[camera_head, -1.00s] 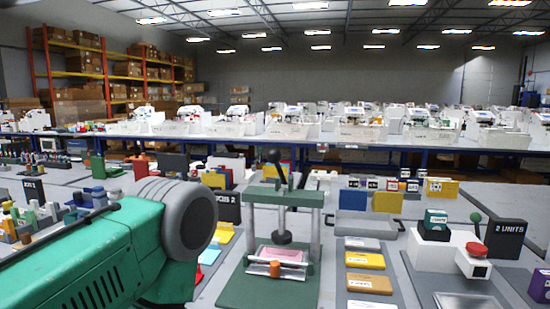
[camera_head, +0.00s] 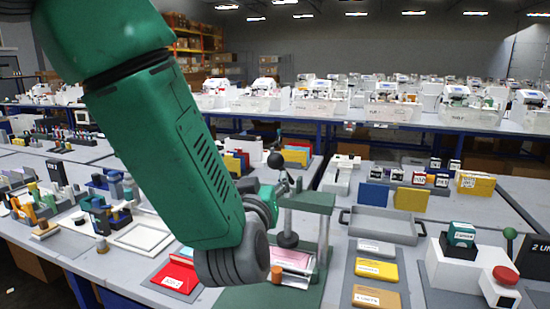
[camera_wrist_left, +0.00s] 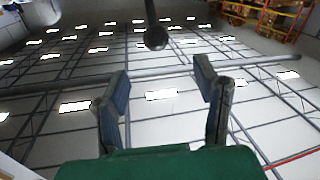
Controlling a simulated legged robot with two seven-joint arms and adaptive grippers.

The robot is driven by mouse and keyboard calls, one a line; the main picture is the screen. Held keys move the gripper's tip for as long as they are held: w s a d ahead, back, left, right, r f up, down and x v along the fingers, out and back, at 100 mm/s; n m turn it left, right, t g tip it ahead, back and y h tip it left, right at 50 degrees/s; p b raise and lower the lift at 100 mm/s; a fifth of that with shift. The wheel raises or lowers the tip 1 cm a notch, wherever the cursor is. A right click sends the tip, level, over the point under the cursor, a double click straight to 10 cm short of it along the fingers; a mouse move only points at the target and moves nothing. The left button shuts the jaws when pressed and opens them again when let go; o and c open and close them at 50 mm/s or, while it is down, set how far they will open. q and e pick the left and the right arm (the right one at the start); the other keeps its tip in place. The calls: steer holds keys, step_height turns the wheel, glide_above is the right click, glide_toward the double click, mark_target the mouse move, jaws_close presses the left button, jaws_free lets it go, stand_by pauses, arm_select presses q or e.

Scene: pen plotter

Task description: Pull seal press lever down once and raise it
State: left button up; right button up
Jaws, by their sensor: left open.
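The seal press has a green frame (camera_head: 312,201) on a green base, with a grey plunger (camera_head: 288,240) under its top. Its lever ends in a dark ball knob (camera_head: 275,160) that stands above the frame. My left gripper (camera_head: 287,183) is at the top of the press, close to the lever and partly hidden behind my green arm. In the left wrist view, the gripper (camera_wrist_left: 160,80) is open and empty. The ball knob (camera_wrist_left: 156,38) shows there beyond the fingertips, roughly in line with the gap. A pink piece (camera_head: 291,259) lies on the press base.
An orange cylinder (camera_head: 276,275) stands at the front of the press. A white device with a red button (camera_head: 505,276) stands at far right.

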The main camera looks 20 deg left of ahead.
mark_target(278, 164)
arm_select(q)
steer(key=w+p, duration=0.1)
steer(key=w, duration=1)
steer(key=shift+a, duration=0.1)
steer(key=shift+w+a, duration=0.35)
steer(key=shift+w, duration=0.25)
steer(key=shift+a+f, duration=0.1)
steer(key=shift+a, duration=0.4)
steer(key=shift+d, duration=0.1)
steer(key=c, duration=1)
steer(key=shift+d, duration=0.35)
jaws_close()
